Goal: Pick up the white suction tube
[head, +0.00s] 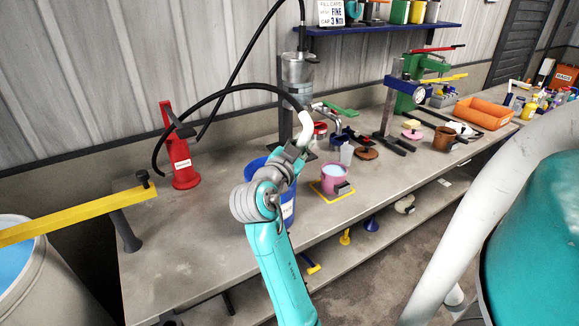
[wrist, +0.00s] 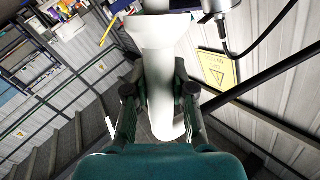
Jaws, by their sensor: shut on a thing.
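The white suction tube (head: 306,122) stands above the bench in the head view, close beside the metal disperser column. A black hose meets its upper end there. In the wrist view the tube (wrist: 160,75) runs between the two fingers, with a flared part at the top and a bend lower down. My gripper (head: 297,150) is shut on the tube; it also shows in the wrist view (wrist: 158,88), with a finger on each side. The fingers hide part of the tube in the head view.
The disperser column (head: 298,75) is right behind the tube. A blue bucket (head: 288,205) is below my gripper, and a pink pot (head: 334,178) stands to the right. A red can (head: 182,160) is at left. The left bench top is mostly clear.

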